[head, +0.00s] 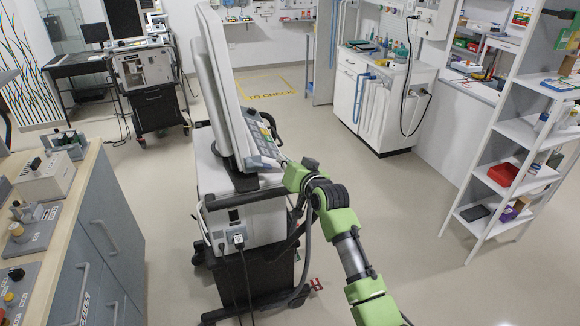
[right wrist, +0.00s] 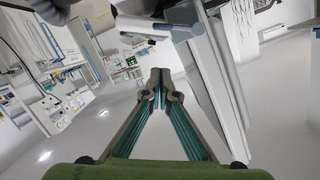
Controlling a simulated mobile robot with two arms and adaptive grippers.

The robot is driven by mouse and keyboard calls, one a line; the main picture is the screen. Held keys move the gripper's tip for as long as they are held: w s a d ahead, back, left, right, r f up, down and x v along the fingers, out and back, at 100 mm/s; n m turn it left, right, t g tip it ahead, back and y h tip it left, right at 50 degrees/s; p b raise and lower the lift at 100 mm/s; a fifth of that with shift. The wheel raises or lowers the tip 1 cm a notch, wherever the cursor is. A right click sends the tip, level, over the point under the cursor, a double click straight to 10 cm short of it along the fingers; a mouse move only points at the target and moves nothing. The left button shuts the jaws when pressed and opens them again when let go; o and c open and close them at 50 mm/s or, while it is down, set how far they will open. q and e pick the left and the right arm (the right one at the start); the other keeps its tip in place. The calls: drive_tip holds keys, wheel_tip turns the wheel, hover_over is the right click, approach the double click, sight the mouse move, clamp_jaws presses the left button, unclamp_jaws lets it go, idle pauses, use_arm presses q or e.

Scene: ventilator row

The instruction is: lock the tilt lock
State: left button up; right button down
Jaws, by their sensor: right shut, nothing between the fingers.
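The ventilator (head: 245,215) stands in the middle of the head view, with its screen (head: 215,85) seen nearly edge-on above a keyed control panel (head: 262,140). I cannot make out the tilt lock for certain. My right arm comes in from the lower right, and its green wrist is beside the panel's right end; the fingers are hidden there. In the right wrist view, the right gripper (right wrist: 160,80) has its fingertips together with nothing between them. A pale bar-like part (right wrist: 145,25) shows beyond the tips, with a gap in the picture. My left gripper is not in view.
A drawer counter (head: 110,225) with devices stands at the left. A white shelf rack (head: 510,130) is at the right, and a white cabinet (head: 375,110) with hoses is at the back. Cables hang at the ventilator's front.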

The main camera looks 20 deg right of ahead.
drive_tip(key=v, duration=0.4)
drive_tip(key=shift+s+d+b, duration=0.1)
drive_tip(key=shift+d+b, duration=0.05)
drive_tip(key=shift+b, duration=0.15)
drive_tip(key=shift+f, duration=0.1)
